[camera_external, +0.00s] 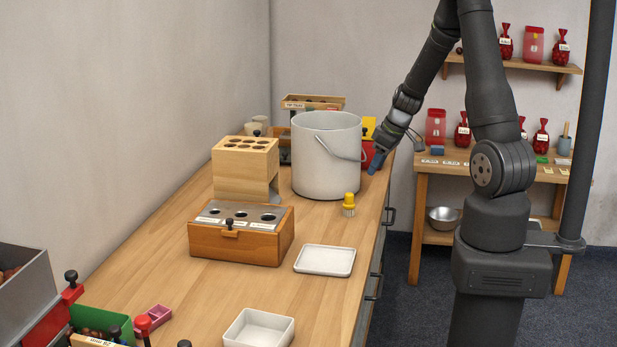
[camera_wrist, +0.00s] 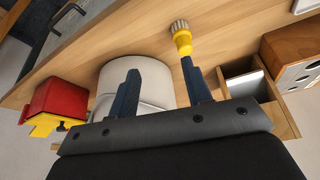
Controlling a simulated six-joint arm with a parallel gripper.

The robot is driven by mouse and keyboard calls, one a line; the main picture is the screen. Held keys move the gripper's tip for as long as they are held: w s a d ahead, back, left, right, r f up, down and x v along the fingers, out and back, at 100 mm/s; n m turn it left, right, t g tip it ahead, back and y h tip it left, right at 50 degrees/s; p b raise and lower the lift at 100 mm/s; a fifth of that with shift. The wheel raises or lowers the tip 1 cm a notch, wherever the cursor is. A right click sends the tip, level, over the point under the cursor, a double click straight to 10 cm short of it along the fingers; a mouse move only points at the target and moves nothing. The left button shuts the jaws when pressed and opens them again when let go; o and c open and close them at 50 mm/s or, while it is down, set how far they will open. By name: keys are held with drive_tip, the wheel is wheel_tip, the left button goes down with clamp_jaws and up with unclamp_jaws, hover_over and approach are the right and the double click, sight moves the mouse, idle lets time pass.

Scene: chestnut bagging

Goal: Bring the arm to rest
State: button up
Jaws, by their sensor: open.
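My gripper (camera_external: 375,164) is at the right edge of the wooden worktop, beside the white bucket, held above the surface. In the wrist view my gripper's two blue fingers (camera_wrist: 160,87) are spread apart with nothing between them. The white bucket (camera_external: 318,160) stands upright on the worktop with its wire handle hanging down its side; it also shows behind the fingers in the wrist view (camera_wrist: 150,72). A yellow-topped knob piece (camera_external: 348,204) stands on the worktop in front of the bucket. It appears beyond the right finger in the wrist view (camera_wrist: 181,38).
A wooden block with holes (camera_external: 240,180) and a wooden box with a metal top (camera_external: 246,250) stand left. A white tray (camera_external: 325,272) and a white dish (camera_external: 262,332) lie in front. A red and yellow box (camera_wrist: 58,103) is near the bucket. Shelves hold red bags (camera_external: 505,48).

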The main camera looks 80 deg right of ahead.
drive_tip(key=s+d+r, duration=0.1)
drive_tip(key=r, duration=0.6)
drive_tip(key=s+d+r, duration=0.2)
drive_tip(key=r, duration=0.5)
drive_tip(key=shift+s, duration=0.2)
drive_tip(key=shift+r, duration=0.1)
drive_tip(key=shift+a, duration=0.1)
wheel_tip(320, 180, down, 12)
drive_tip(key=a, duration=0.1)
drive_tip(key=w+a+f, duration=0.2)
drive_tip(key=w+f, duration=0.1)
drive_tip(key=w, duration=0.2)
drive_tip(key=shift+a, duration=0.2)
